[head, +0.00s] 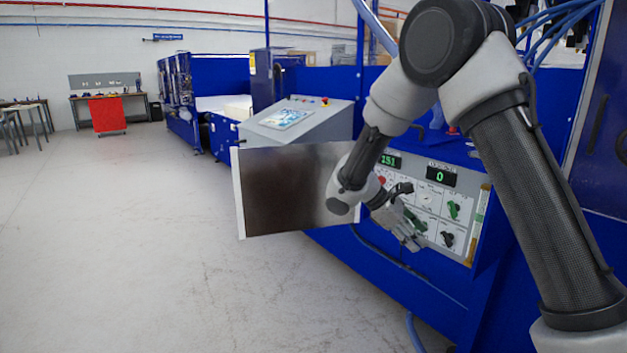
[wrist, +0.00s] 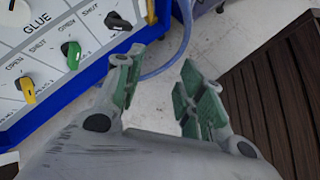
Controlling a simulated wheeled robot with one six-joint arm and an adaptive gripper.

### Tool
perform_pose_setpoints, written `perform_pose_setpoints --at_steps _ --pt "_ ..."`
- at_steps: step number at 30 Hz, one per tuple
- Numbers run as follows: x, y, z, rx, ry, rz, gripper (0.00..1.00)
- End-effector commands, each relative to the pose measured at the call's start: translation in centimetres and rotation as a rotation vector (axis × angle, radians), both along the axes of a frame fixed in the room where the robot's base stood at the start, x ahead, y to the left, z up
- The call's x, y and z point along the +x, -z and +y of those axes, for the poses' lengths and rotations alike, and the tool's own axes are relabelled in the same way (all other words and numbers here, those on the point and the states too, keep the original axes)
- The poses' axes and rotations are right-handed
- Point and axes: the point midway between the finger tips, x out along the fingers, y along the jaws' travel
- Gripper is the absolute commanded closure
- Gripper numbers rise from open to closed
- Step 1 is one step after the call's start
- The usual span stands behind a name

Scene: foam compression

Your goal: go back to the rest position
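My gripper (head: 410,236) hangs in front of the blue machine's control panel (head: 425,197), at the end of my arm. In the wrist view my gripper's two green-padded fingers (wrist: 163,88) are spread apart with nothing between them. Pale floor and a blue hose show past the fingertips. The panel fills the upper left of the wrist view, with a green knob (wrist: 72,54), a yellow knob (wrist: 26,90) and a black knob (wrist: 117,20) beside the fingers, apparently not touched. In the head view my arm and gripper hide part of the panel.
An open metal door (head: 285,190) stands out left of the panel, close to my wrist. A sloped console (head: 300,118) stands behind it. A blue hose (wrist: 172,62) hangs below the panel. Dark slatted boards (wrist: 275,95) lie at right in the wrist view. The floor at left (head: 120,240) is clear.

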Motion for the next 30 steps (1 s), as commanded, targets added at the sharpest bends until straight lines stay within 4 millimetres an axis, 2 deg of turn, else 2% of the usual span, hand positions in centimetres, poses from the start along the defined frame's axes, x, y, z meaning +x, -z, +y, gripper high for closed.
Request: perform_pose_setpoints --at_steps 1,3,9,15,18,21,24,30 --pt "-2.3 -1.6 -1.3 0.071 0.099 -0.045 0.61" --pt "-5.6 -3.3 -2.6 0.170 0.240 -0.108 0.61" --pt "-14.4 -7.2 -5.0 0.430 0.600 -0.282 0.61" --pt "-21.7 -10.1 -6.2 0.663 0.866 -0.454 0.61" --pt "-24.7 -11.4 -6.8 0.764 0.948 -0.541 0.61" --pt "-27.0 -12.6 -7.6 0.835 0.994 -0.628 0.61" --pt "-28.2 -14.1 -8.6 0.878 1.004 -0.720 0.61" --pt "-29.1 -16.2 -9.8 0.919 1.015 -0.831 0.61"
